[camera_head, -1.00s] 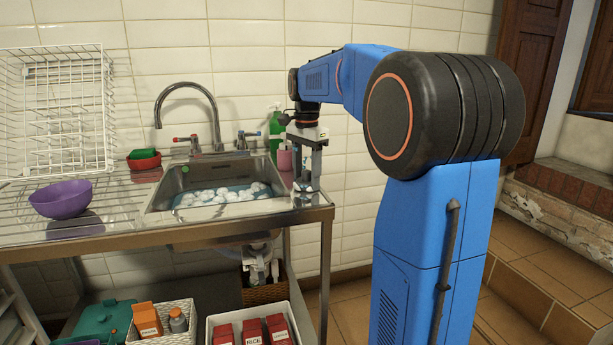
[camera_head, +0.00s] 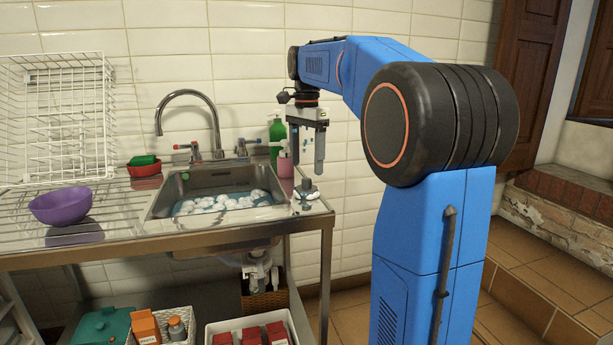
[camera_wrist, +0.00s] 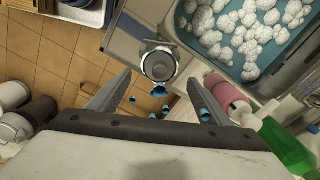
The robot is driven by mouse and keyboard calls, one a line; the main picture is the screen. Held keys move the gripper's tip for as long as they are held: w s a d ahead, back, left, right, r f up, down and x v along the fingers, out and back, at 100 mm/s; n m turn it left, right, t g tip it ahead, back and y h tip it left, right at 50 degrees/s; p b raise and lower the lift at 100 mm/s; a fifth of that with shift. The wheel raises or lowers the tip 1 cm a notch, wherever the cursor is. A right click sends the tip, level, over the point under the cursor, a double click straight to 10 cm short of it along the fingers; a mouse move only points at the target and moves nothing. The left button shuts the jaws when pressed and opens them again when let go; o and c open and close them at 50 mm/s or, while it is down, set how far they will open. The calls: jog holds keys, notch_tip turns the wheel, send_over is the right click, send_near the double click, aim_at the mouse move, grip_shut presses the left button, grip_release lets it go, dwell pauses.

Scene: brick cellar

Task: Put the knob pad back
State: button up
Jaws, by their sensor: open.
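The knob pad (camera_head: 306,193), a small grey piece with an upright knob, stands on the right front corner of the sink counter. In the wrist view its round metallic top (camera_wrist: 158,62) shows between and just beyond the fingertips. My gripper (camera_head: 307,168) is open and empty above it, fingers pointing down, apart from it. Its two fingers also show spread in the wrist view (camera_wrist: 160,80). Several small blue bits (camera_wrist: 159,90) show between the fingers; I cannot tell whether they hang in the air.
The sink basin (camera_head: 180,203) with foamy blue water lies left of the knob pad. A purple bowl (camera_head: 61,204) sits on the left drainer. The counter's right edge is close.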

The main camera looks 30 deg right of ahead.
aim_at(307, 179)
jog(key=shift+r, duration=2.45)
jog(key=s+a+f+n+t, duration=0.1)
jog(key=s+a+f+n, duration=0.35)
jog(key=s, duration=0.35)
jog(key=s+a+f+n+t, duration=0.1)
jog(key=s+a+f+n, duration=0.35)
jog(key=s+a, duration=0.2)
jog(key=s+a+f+n+t, duration=0.1)
jog(key=s+a+f+n, duration=0.1)
jog(key=s+f, duration=0.6)
jog(key=s+a+f+n+t, duration=0.1)
jog(key=s+f+n, duration=0.4)
jog(key=f, duration=0.5)
jog(key=s+a, duration=0.1)
jog(key=s, duration=0.1)
jog(key=shift+s+a+f+t, duration=0.2)
jog(key=shift+s+a+t, duration=0.2)
